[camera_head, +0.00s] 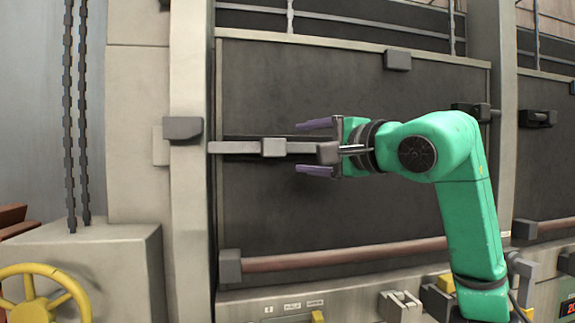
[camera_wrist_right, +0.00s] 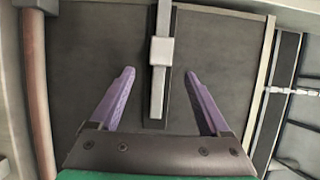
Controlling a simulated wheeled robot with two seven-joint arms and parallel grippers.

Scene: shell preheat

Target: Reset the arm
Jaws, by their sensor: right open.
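My right arm (camera_head: 470,215) is green and rises from the lower right in the head view, bending left at its wrist. My right gripper (camera_head: 314,148) has purple fingers and is open, pointing left in front of a dark panel (camera_head: 300,80). A grey latch bar (camera_head: 240,147) with a block on it runs across the panel. The bar (camera_wrist_right: 158,80) lies between the spread fingers (camera_wrist_right: 158,82) in the right wrist view, with a visible gap on each side. Whether the gripper touches the bar I cannot tell. My left gripper is not in view.
A reddish rail (camera_head: 340,256) runs along the panel's bottom. A yellow handwheel (camera_head: 38,295) and two hanging chains (camera_head: 75,110) are at the left. Levers (camera_head: 400,304) and a red display (camera_head: 570,308) sit at the lower right. Grey posts flank the panel.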

